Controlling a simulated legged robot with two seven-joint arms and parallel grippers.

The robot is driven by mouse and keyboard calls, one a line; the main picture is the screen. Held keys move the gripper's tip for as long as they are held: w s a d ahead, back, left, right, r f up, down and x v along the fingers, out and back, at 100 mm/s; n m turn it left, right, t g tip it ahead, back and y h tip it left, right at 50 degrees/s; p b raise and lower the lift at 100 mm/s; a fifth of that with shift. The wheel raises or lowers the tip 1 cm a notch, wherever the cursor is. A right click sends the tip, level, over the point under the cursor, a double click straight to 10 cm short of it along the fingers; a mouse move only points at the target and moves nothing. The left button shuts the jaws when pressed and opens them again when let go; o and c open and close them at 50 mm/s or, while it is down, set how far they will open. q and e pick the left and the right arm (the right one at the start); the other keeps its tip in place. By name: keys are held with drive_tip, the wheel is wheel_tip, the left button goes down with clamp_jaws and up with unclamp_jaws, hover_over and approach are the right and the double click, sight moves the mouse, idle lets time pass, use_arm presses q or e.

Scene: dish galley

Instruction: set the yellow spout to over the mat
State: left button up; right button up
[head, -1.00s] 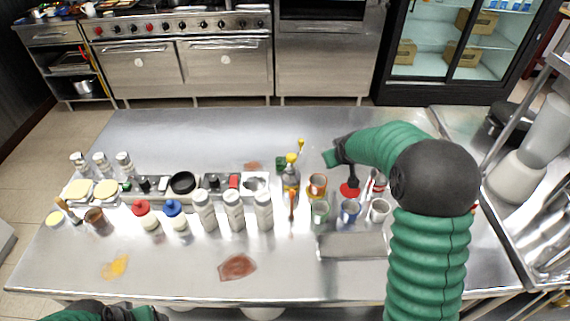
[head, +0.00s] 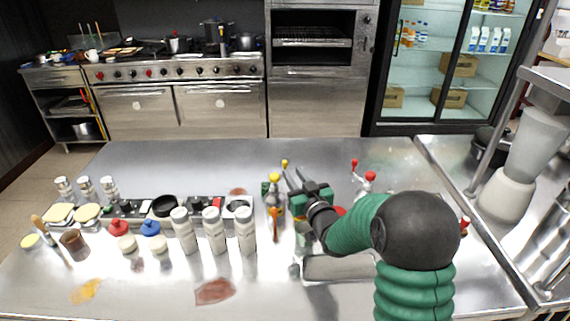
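The yellow spout is a thin arm with a yellow tip (head: 285,163) and a yellow knob (head: 274,178) above a dark dispenser body near the middle of the counter. My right gripper (head: 293,176) is just right of the spout, its two dark fingers apart and pointing away from me. Nothing shows between them. I cannot tell whether a finger touches the spout. A grey rectangular mat or tray (head: 340,268) lies in front, partly under my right arm. My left gripper is out of view.
A red-knobbed dispenser (head: 370,176) stands right of my gripper. White bottles (head: 214,232) and a row of condiment containers stand to the left. My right arm hides most cups. A red smear (head: 214,291) marks the counter (head: 200,155), whose back strip is clear.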

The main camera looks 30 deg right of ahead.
sight(286, 165)
drive_tip(key=w, duration=0.4)
drive_tip(key=w+d, duration=0.1)
drive_tip(key=w, duration=0.2)
drive_tip(key=shift+d, duration=0.1)
drive_tip(key=shift+c, duration=0.4)
clamp_jaws()
idle(0.6)
